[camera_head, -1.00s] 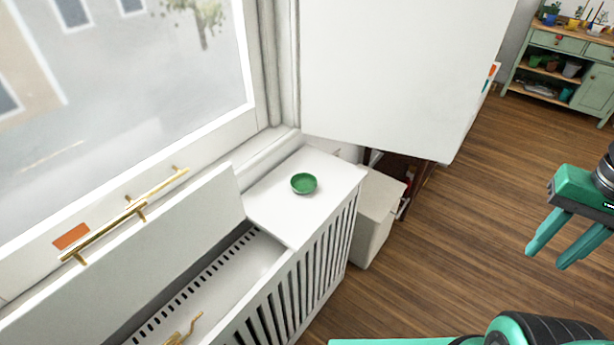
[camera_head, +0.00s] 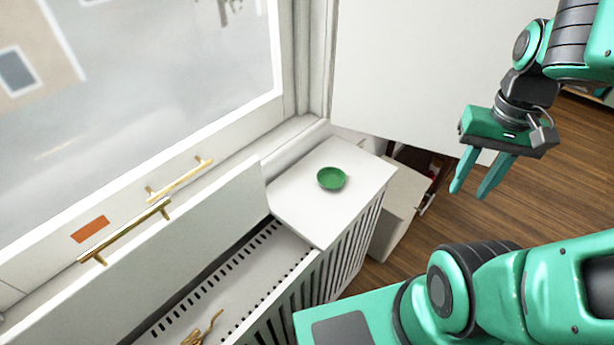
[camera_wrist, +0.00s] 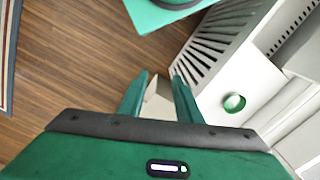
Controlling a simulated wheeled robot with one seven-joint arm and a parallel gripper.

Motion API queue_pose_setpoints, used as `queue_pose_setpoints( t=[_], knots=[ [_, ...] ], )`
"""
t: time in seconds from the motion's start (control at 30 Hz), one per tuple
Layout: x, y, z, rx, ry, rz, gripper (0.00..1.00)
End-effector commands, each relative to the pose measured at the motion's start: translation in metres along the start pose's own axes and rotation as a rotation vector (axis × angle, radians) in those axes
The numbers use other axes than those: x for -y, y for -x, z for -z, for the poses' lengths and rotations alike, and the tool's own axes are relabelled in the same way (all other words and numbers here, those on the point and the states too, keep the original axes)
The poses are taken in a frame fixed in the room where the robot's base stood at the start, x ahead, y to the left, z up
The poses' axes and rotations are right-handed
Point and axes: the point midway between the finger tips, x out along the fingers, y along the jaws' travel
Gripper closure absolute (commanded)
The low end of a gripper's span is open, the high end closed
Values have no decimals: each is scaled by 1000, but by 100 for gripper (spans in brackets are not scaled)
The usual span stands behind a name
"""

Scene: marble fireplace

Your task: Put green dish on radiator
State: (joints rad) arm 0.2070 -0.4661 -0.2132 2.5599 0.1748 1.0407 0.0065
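The green dish (camera_head: 332,178) is a small round bowl. It sits upright on the flat white top at the right end of the slatted white radiator cover (camera_head: 300,212). In the wrist view the dish (camera_wrist: 234,102) shows right of my fingers, on the white top (camera_wrist: 262,98). My gripper (camera_head: 477,192) is in the air to the right of the dish, clear of the cover. Its fingers are apart and nothing is between them. In the wrist view my gripper (camera_wrist: 158,88) also shows two parted fingers, pointing toward the floor and the cover's edge.
The cover's left section has a raised white lid (camera_head: 170,240) with a gold handle (camera_head: 125,232), and a gold object (camera_head: 203,330) lies inside. A pale box (camera_head: 395,205) stands beside the cover. A large white panel (camera_head: 420,70) rises behind. Wooden floor is open at right.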

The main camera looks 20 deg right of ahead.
Motion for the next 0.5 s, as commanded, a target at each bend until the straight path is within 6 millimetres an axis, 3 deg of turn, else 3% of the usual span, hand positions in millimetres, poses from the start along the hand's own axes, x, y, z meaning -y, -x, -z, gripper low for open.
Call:
queue_pose_setpoints(
  t=[0.33,0.5],
  knots=[
    [0,0,0,0,-1,0,69],
    [-4,6,-7,-14,-30,3,28]
  ],
)
